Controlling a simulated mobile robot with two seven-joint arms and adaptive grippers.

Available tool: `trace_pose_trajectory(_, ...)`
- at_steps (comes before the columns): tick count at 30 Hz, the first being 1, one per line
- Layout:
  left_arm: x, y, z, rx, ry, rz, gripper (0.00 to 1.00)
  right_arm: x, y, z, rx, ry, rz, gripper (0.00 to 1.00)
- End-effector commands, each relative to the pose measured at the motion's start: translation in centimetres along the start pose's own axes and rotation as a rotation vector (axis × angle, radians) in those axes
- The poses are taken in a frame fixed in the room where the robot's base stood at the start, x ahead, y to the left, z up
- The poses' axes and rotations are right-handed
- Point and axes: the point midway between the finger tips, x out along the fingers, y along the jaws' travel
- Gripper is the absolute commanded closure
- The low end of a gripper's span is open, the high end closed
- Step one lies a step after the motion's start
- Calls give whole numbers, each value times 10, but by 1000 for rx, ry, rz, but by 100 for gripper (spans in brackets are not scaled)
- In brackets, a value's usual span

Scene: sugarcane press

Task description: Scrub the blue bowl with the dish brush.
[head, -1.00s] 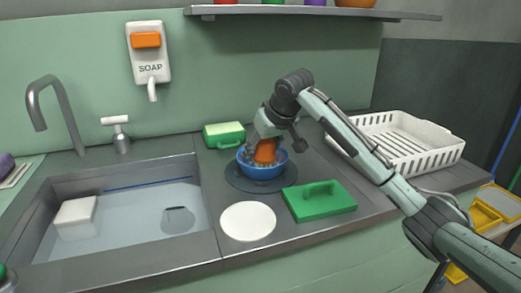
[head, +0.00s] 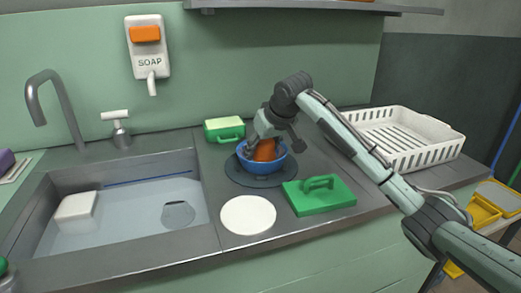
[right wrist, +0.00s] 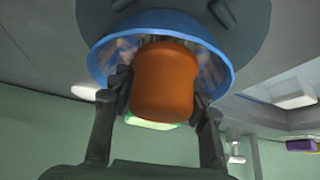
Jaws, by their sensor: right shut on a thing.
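The blue bowl (head: 262,163) stands on a dark round mat (head: 240,178) on the counter, right of the sink. My right gripper (head: 263,141) reaches down into the bowl from above. It is shut on an orange-brown block-shaped thing, the dish brush (right wrist: 163,82). In the right wrist view the two fingers grip the brush's sides, and its bristled end is inside the bowl (right wrist: 222,62). Whether the bristles touch the bowl's bottom is hidden. My left gripper is not in view.
A sink with water (head: 130,215) is at left, with a white block (head: 76,208) in it. A white rack (head: 405,140) stands at right.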

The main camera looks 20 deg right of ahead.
Motion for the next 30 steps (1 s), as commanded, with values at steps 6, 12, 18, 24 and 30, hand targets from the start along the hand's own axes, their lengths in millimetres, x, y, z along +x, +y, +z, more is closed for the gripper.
trace_pose_trajectory(6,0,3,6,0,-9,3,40,9,3,-18,2,1,-2,79)
trace_pose_trajectory(12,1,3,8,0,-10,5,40,15,5,-29,0,6,-1,100)
trace_pose_trajectory(18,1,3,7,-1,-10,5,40,14,6,-30,0,8,1,100)
trace_pose_trajectory(24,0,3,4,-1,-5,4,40,6,3,-16,-1,5,1,100)
trace_pose_trajectory(30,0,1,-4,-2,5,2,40,-3,0,-2,0,3,-1,100)
